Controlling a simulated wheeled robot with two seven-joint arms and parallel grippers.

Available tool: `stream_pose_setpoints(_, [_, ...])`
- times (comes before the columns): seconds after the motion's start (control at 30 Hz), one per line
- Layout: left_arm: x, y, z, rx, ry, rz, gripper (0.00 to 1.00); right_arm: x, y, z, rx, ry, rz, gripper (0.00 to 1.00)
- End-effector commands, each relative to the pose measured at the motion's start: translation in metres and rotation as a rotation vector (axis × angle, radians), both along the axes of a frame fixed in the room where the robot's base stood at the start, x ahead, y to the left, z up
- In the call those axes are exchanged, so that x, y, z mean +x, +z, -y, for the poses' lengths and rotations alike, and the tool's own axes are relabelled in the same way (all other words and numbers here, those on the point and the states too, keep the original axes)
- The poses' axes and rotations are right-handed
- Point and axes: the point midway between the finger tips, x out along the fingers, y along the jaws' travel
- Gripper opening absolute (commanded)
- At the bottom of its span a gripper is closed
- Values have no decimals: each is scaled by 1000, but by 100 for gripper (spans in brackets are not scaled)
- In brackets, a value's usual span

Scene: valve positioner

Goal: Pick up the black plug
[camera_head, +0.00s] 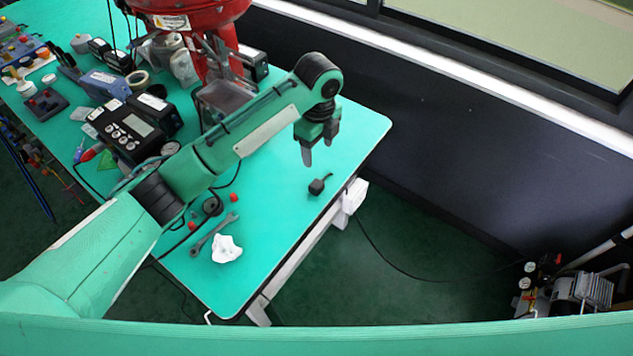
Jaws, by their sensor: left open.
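The black plug (317,187) is a small dark block with a short thin lead, lying on the green table (270,245) near its right edge. My left gripper (308,157) hangs above the table, pointing down, a little above and behind the plug in the picture. Its jaws are open and nothing shows between them. The gripper and the plug are apart. My right gripper is not in view.
A wrench (212,235), a crumpled white cloth (227,249) and small red caps lie left of the plug. A black instrument (136,128) and a red valve actuator (190,12) stand farther back. The table around the plug is clear.

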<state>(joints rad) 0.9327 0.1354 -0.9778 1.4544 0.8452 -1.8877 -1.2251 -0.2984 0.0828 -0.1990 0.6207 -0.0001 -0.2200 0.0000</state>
Motion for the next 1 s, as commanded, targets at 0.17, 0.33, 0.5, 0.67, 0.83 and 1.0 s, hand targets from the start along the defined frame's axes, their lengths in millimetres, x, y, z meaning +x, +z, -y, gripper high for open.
stream_pose_setpoints(0.17, [-1, -34, -1, 2, 1, -5, 62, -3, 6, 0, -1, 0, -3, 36])
stream_pose_setpoints(0.33, [-1, -64, 0, 1, 1, -3, 62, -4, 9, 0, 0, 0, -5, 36])
stream_pose_setpoints(0.5, [-1, -79, -1, 1, 1, -1, 62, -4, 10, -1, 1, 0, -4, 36])
stream_pose_setpoints(0.67, [-3, -92, -2, 2, 2, -2, 62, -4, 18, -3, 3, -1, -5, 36])
stream_pose_setpoints(0.83, [-4, -119, -4, 1, 2, -2, 62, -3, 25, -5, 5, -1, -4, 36])
stream_pose_setpoints(1.0, [-4, -131, -3, 0, 0, 0, 62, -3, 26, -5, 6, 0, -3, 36])
